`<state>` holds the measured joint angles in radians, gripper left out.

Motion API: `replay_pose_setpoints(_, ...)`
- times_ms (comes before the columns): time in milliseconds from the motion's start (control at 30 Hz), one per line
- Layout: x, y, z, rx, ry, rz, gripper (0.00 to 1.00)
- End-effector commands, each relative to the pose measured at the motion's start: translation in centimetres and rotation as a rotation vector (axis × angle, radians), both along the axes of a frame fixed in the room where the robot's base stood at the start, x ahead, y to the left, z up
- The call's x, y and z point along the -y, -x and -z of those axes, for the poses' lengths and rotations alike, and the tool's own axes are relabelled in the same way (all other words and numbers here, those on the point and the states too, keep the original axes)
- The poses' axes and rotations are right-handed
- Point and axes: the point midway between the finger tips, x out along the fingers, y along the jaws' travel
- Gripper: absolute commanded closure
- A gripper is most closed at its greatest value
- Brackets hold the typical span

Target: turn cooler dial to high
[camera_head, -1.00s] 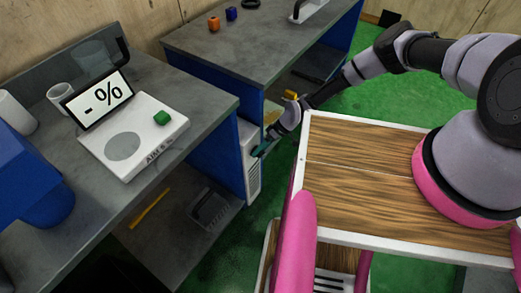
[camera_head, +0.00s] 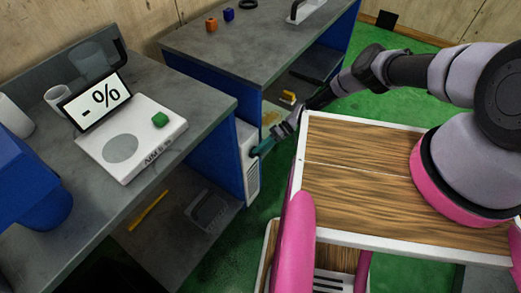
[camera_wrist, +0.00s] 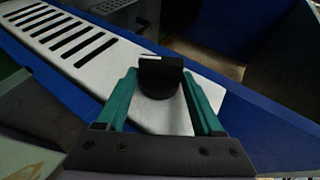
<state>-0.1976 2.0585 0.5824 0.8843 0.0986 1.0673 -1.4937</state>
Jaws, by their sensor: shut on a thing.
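The cooler (camera_head: 251,172) is a slim white unit with dark vent slots, standing against the blue side of the left bench in the head view. In the wrist view its white face (camera_wrist: 95,58) shows a row of slots. The black dial (camera_wrist: 160,76) is near the end of that face. My gripper (camera_wrist: 164,92) has its two green fingers on either side of the dial and is shut on it. In the head view my gripper (camera_head: 257,152) reaches the cooler's upper front. The dial's markings cannot be read, and its setting cannot be told.
The left bench (camera_head: 190,85) carries a white scale (camera_head: 140,150) with a green block. A second bench (camera_head: 260,50) stands behind, with a shelf holding a yellow item (camera_head: 288,96). My wood-topped base is close on the right of the cooler. Green floor is open at the back.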

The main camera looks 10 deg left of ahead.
Motion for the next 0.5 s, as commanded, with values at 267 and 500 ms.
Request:
replay_pose_setpoints(267, 0.21, 0.33, 0.25, -0.005, 0.002, -0.006, 0.87)
replay_pose_setpoints(500, 0.2, 0.37, 0.26, -0.005, 0.003, -0.007, 0.04)
